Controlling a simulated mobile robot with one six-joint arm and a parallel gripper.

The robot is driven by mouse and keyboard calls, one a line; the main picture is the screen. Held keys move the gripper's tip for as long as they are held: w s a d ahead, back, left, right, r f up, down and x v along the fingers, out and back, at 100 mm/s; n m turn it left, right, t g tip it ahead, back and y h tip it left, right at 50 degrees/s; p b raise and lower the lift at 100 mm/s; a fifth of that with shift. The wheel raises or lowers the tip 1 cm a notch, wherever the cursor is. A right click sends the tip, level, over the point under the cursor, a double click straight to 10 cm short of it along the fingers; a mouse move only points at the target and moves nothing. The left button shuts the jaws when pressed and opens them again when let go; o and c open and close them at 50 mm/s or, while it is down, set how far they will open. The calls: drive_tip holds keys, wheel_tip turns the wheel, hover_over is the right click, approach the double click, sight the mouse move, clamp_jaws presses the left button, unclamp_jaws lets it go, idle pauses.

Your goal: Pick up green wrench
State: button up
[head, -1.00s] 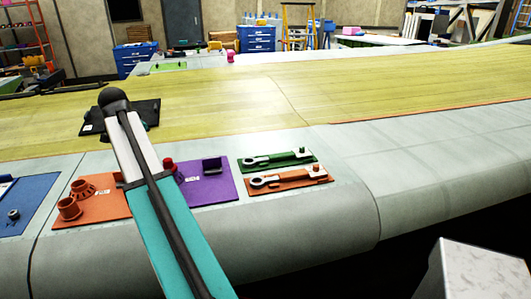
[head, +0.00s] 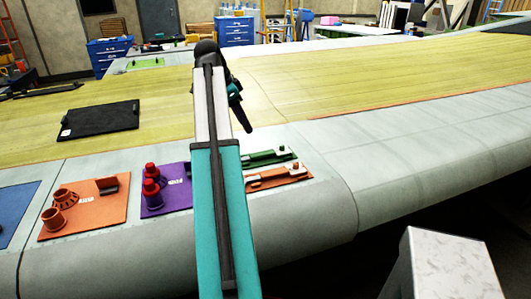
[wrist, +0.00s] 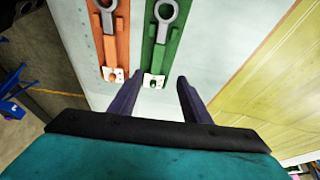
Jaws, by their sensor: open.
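The green wrench (head: 272,155) lies on a green holder (head: 287,160) on the grey wing edge, right of my arm in the head view. My arm hides its left end there. In the wrist view the green wrench (wrist: 162,32) has a grey ring head at the top edge, and its green handle runs down toward my gripper. My gripper (wrist: 158,78) is open and empty, its two dark fingers either side of the near end of the green holder. In the head view my gripper (head: 243,115) is above and behind the wrench, apart from it.
An orange holder with an orange wrench (wrist: 111,35) lies close beside the green one. Purple (head: 177,202) and orange (head: 110,213) boards with parts lie left of my arm. A black panel (head: 98,120) lies on the yellow wing skin. The wing surface to the right is clear.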

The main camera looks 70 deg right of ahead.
drive_tip(key=shift+s+r, duration=0.15)
drive_tip(key=shift+s, duration=0.45)
drive_tip(key=p, duration=0.2)
hover_over(263, 153)
drive_tip(key=w+a, duration=0.2)
drive_tip(key=shift+d+f, duration=0.1)
drive_tip(key=shift+f, duration=3.9)
drive_tip(key=shift+s+p, duration=0.1)
drive_tip(key=shift+p, duration=0.2)
drive_tip(key=shift+p+x, duration=0.85)
drive_tip(key=shift+x, duration=0.4)
drive_tip(key=shift+p+x, duration=0.4)
drive_tip(key=shift+x, duration=0.95)
clamp_jaws()
